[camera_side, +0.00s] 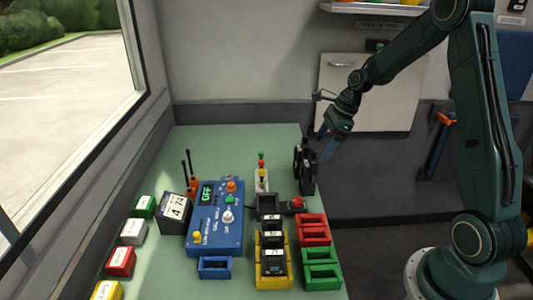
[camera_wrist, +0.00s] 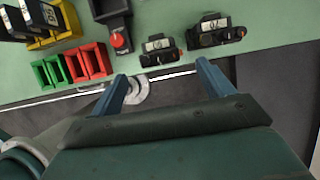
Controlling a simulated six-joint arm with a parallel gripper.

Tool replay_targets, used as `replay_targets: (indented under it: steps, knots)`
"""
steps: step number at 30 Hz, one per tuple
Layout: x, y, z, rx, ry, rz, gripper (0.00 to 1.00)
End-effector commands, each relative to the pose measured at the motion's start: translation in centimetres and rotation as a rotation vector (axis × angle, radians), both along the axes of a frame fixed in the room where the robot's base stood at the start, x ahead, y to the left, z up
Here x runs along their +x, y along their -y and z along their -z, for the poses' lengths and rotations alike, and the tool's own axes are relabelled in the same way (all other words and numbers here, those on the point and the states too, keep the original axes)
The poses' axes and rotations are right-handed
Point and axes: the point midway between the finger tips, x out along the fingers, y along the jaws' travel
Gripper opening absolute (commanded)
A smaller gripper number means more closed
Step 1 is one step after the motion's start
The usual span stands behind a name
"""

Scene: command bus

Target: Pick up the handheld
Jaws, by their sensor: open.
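Two black handhelds with white labels stand near the table's right edge; in the side view one (camera_side: 308,178) is close beside the other (camera_side: 297,160). The wrist view shows the pair from above, one at the middle (camera_wrist: 160,50) and one to its right (camera_wrist: 216,34). Several more black handhelds (camera_side: 271,240) stand in a yellow rack (camera_side: 273,282). My gripper (camera_side: 327,147) is open and empty, just right of the pair in the side view. In the wrist view its blue fingers (camera_wrist: 160,72) point toward the pair, with nothing between them.
A blue console (camera_side: 215,218), a dark grey tray with a red knob (camera_side: 297,202), a red bin (camera_side: 313,228) and a green bin (camera_side: 322,270) stand on the green table. A small stack light (camera_side: 262,172) stands left of the pair. Bare tabletop lies at the back.

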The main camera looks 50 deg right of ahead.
Motion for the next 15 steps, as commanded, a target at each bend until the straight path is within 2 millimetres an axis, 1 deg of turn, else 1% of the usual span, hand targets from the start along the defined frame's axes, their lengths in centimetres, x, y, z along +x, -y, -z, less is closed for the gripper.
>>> replay_targets:
  steps: [10,15]
  knots:
    - [0.1,-0.2,0.7,0.001,-0.001,-0.002,0.8]
    - [0.4,-0.6,2.1,0.002,-0.004,-0.003,0.8]
